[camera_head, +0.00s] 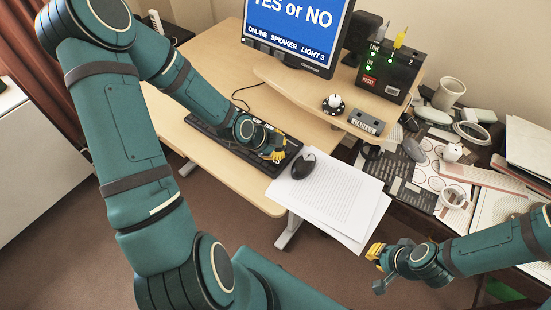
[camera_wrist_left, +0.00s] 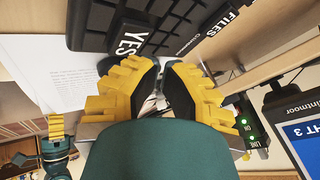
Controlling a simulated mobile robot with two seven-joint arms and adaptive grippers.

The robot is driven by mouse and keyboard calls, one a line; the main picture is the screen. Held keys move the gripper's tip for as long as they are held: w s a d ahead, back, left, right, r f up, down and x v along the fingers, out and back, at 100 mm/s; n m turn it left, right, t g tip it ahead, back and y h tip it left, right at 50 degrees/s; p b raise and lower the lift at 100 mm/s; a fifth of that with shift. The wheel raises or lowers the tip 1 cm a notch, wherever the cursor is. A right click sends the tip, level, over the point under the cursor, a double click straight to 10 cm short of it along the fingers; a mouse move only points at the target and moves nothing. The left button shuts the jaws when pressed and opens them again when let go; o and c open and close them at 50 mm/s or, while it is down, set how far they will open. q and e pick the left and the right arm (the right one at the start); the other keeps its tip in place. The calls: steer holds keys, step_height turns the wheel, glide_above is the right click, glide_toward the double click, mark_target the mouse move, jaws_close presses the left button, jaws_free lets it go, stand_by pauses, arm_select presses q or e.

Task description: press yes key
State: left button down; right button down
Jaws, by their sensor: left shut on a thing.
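The black keyboard (camera_head: 225,140) lies near the front of the desk. In the left wrist view a black key with the white word YES (camera_wrist_left: 131,40) shows on the keyboard (camera_wrist_left: 90,22), just beyond my left fingertips. A key marked FILES (camera_wrist_left: 222,22) is further right. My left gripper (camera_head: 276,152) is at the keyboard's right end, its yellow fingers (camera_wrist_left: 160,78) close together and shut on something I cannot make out. Whether it touches the YES key is unclear. My right gripper (camera_head: 377,258) is away from the desk, over the floor at the front right; its jaw opening is unclear.
A black mouse (camera_head: 303,166) sits on loose papers (camera_head: 325,195) right of the keyboard. The monitor (camera_head: 297,28) reads "YES or NO". A black box with green lights (camera_head: 385,75), a round knob (camera_head: 333,104) and a small grey panel (camera_head: 366,122) are on the raised shelf. The right-hand table is cluttered.

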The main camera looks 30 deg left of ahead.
arm_select(q)
steer(key=shift+f, duration=0.15)
stand_by(0.4)
steer(key=shift+f, duration=0.3)
steer(key=shift+f, duration=0.45)
stand_by(0.9)
steer(key=shift+r, duration=0.15)
steer(key=shift+r+p, duration=0.65)
steer(key=shift+r, duration=0.1)
step_height(320, 180, up, 5)
steer(key=p, duration=0.4)
stand_by(0.3)
